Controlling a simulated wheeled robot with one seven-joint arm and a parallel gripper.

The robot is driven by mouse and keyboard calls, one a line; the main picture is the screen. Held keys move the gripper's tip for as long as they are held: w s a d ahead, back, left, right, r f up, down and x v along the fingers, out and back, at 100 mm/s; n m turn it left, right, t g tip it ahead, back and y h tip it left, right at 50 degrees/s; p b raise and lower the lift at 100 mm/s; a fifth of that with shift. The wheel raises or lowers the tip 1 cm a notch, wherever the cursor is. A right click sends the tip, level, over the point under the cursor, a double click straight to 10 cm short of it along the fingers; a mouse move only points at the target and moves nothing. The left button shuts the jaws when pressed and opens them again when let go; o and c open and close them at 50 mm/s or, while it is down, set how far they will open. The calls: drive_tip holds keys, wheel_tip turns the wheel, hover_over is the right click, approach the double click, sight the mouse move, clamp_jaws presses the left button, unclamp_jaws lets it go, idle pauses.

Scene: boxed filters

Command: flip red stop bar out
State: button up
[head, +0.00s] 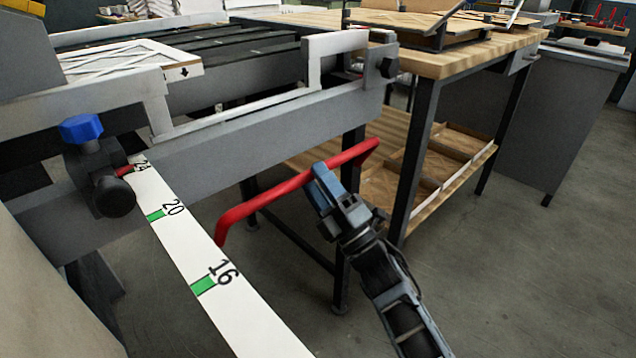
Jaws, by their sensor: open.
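The red stop bar (268,200) is a bent red tube in the middle of the head view. It slants up to the right in front of the grey conveyor frame, with its left end bent down beside the white scale strip. My gripper (322,180) is open, with its blue fingers at the middle of the bar. The fingers overlap the bar in the view and hide a short stretch of it. I cannot tell whether they touch it or sit around it.
A blue knob (81,128) on a black clamp is at the left of the grey conveyor rail (265,130). The numbered white scale strip (205,262) runs toward me. A wooden workbench (450,55) stands behind at right. The floor at right is clear.

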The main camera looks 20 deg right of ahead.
drive_tip(key=v, duration=0.7)
drive_tip(key=shift+s+f, duration=0.25)
drive_tip(key=shift+s, duration=0.1)
drive_tip(key=shift+d, duration=0.1)
